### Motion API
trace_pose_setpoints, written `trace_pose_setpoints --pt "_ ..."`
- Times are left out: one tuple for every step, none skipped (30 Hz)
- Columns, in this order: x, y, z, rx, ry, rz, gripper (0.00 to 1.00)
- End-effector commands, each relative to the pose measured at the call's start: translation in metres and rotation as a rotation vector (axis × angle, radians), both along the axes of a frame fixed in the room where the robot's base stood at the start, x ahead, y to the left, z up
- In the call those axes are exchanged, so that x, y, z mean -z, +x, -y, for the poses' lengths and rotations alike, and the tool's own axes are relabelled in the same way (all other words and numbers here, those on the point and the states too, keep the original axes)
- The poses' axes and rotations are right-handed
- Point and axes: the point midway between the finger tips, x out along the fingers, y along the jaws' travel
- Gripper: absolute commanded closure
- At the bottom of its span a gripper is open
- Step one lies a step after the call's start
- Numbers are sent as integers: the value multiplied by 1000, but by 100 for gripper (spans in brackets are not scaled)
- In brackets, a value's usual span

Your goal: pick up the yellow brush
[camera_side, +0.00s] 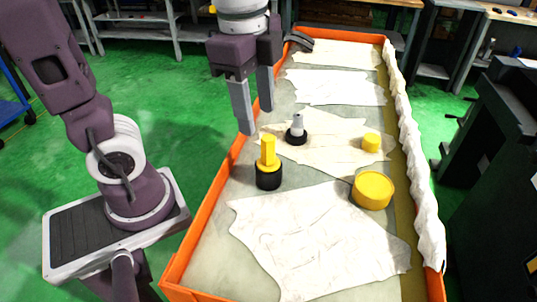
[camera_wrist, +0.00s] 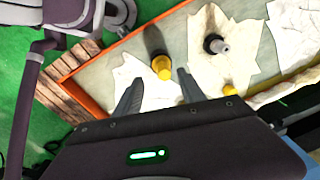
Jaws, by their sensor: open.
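The yellow brush (camera_side: 268,150) stands upright with its black round base on the grey bench top, left of the middle in the side view. In the wrist view its yellow end (camera_wrist: 162,67) shows just beyond the fingertips, between them across the picture. My gripper (camera_side: 256,118) points down with its two fingers apart and nothing between them. In the side view it hangs above and slightly left of the brush, not touching it. Its open fingers also show in the wrist view (camera_wrist: 158,90).
A grey-and-black brush-like piece (camera_side: 297,128) stands behind the yellow brush. A small yellow cylinder (camera_side: 371,141) and a larger yellow round block (camera_side: 372,190) lie to the right. Crumpled pale sheets (camera_side: 310,245) cover much of the bench. An orange rim (camera_side: 205,227) edges it.

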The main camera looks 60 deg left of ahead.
Motion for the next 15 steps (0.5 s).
trace_pose_setpoints --pt "4 8 4 104 10 -45 53" --pt "6 12 6 159 15 -63 53" --pt "8 15 7 214 18 -81 53" --pt "10 16 8 240 19 -91 53" --pt "13 17 8 257 20 -97 53" --pt "18 17 8 266 20 -100 53" --pt "22 17 8 267 19 -101 53" --pt "26 17 8 266 20 -100 53" --pt "33 17 8 265 20 -100 53" --pt "38 17 8 265 20 -100 53" --pt "43 16 8 264 19 -102 53" --pt "52 17 8 264 20 -101 53" --pt "58 17 8 263 20 -101 53" --pt "64 17 8 263 19 -102 53" --pt "70 17 8 263 19 -100 53"
